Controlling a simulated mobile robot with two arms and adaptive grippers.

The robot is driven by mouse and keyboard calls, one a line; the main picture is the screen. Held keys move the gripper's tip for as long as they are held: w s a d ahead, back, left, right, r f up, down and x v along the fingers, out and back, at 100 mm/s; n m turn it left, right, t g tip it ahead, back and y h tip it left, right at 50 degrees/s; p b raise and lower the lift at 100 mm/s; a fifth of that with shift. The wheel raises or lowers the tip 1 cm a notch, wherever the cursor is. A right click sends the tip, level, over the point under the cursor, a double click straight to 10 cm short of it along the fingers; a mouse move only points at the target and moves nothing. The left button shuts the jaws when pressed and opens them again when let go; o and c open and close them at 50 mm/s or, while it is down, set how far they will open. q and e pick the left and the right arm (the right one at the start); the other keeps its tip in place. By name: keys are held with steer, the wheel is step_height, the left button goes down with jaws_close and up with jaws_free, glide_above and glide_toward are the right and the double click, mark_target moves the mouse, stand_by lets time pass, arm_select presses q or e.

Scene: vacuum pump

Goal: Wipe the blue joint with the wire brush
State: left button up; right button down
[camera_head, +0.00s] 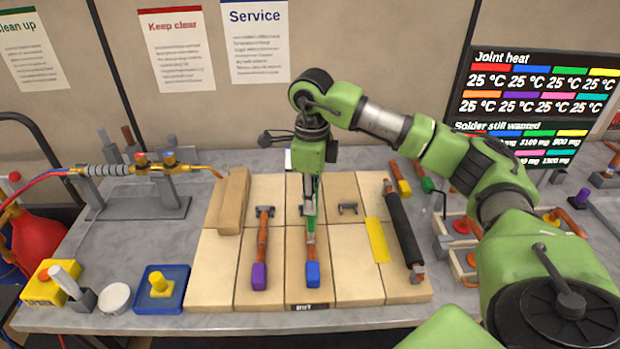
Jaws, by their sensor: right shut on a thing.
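The blue joint (312,274) is a blue block on the front end of a copper pipe (310,251). It lies on the pale tiled block in the middle of the bench, above a small dark label. My right gripper (310,196) reaches down from above, behind the blue joint. It is shut on a slim tool with green on it, which appears to be the wire brush (311,224). The tool's lower end is over the copper pipe, just behind the blue block; I cannot tell whether it touches. My left gripper is not in view.
A purple-ended pipe (259,276) lies to the left, with a wooden block (233,190) behind it. A yellow strip (377,240) and a dark rod (403,225) lie to the right. A torch stand (140,205) and blue tray (178,301) are at left.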

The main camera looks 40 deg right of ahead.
steer(key=shift+w+d+r+p, duration=0.15)
steer(key=shift+r+p, duration=0.1)
steer(key=shift+r, duration=0.15)
steer(key=shift+w+d+r+p, duration=0.1)
steer(key=shift+w+r+p, duration=0.1)
steer(key=shift+r, duration=0.2)
steer(key=shift+s+a+r+p, duration=0.1)
steer(key=shift+r+p, duration=0.25)
steer(key=shift+r, duration=0.3)
steer(key=shift+s+a+r+p, duration=0.1)
steer(key=shift+r+p, duration=0.2)
steer(key=shift+r, duration=0.3)
steer(key=shift+s+r, duration=0.1)
steer(key=shift+r, duration=0.35)
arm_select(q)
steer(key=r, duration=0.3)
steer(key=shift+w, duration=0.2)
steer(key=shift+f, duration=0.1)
